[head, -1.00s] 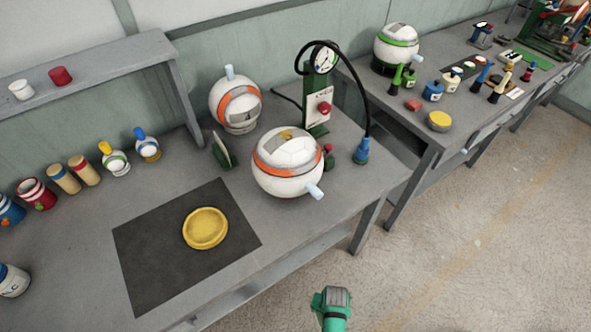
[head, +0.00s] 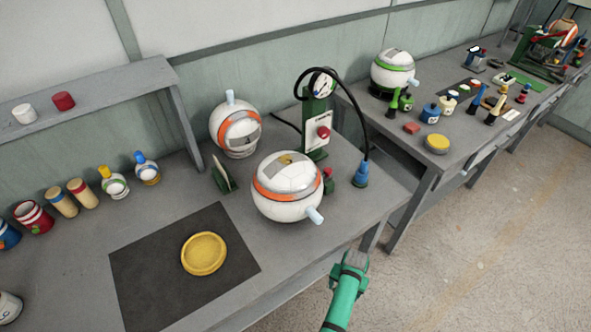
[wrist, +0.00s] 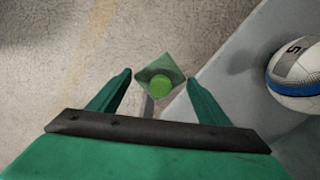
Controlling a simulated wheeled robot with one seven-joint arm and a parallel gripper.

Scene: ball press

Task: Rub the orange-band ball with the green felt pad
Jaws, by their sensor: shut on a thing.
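My gripper (wrist: 158,92) is shut on a green square piece with a bright green round spot, which looks like the green felt pad (wrist: 175,74). In the head view my gripper (head: 353,262) is off the bench's front edge, and what it holds is too small to tell there. An orange-band ball (head: 290,207) sits on the bench, up and left of my gripper and apart from it. A second orange-band ball (head: 248,150) stands farther back.
A yellow dish (head: 204,253) lies on a dark mat (head: 137,272). A green press column with gauge (head: 318,120) and hose stands behind the front ball. A blue-band ball (wrist: 298,88) shows at the wrist view's right. Open floor (head: 480,250) lies at right.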

